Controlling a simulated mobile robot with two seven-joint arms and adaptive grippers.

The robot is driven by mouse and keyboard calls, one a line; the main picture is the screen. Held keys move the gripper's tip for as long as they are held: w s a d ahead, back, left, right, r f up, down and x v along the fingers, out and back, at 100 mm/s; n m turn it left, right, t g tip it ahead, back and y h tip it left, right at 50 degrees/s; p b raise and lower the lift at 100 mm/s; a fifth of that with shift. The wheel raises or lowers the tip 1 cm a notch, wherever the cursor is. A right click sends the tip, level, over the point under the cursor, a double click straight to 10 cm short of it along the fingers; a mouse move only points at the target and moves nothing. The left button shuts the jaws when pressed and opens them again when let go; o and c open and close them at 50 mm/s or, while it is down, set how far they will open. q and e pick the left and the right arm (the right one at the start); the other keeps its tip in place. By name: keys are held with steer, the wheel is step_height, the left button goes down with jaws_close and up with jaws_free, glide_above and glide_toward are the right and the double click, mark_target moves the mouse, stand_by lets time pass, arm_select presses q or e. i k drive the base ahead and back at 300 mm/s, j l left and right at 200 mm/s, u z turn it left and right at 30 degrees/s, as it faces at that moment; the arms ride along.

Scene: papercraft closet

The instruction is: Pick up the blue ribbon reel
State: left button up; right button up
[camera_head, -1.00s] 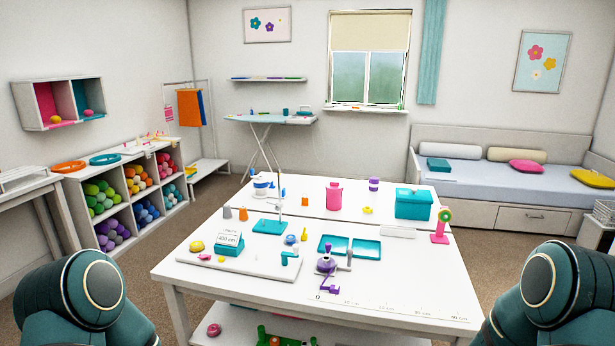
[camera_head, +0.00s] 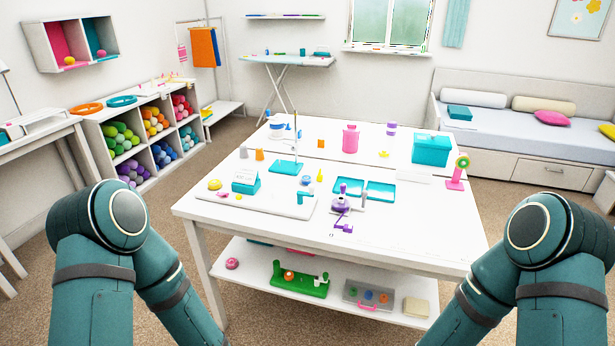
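I cannot tell for certain which thing is the blue ribbon reel. A small blue round thing (camera_head: 367,295) lies in a grey tray (camera_head: 351,291) on the lower shelf, between a teal one and an orange one. Another small blue round thing (camera_head: 306,181) is on the tabletop near the white board. A blue and white thing (camera_head: 277,127) stands at the table's back left. Both my arms show at the lower left and lower right, bent downward. Neither gripper is in the picture.
The white table (camera_head: 400,238) carries many small things, including a teal box (camera_head: 432,149) and teal trays (camera_head: 364,188). Its lower shelf (camera_head: 250,275) holds a green rack (camera_head: 299,285), a pink ring (camera_head: 231,263) and a beige block (camera_head: 416,307). Carpet surrounds the table.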

mark_target(306, 179)
steer(key=j+z, duration=0.1)
steer(key=z, duration=0.4)
steer(key=j+z, duration=0.1)
steer(key=z, duration=0.4)
steer(key=j+z, duration=0.15)
steer(key=z, duration=0.3)
steer(key=j+z, duration=0.4)
steer(key=k+j+z, duration=0.15)
steer(key=j+z, duration=0.2)
steer(key=k+j+z, duration=0.1)
steer(key=j, duration=0.25)
steer(key=k+j+z, duration=0.2)
steer(key=k+j, duration=0.15)
steer(key=j, duration=0.25)
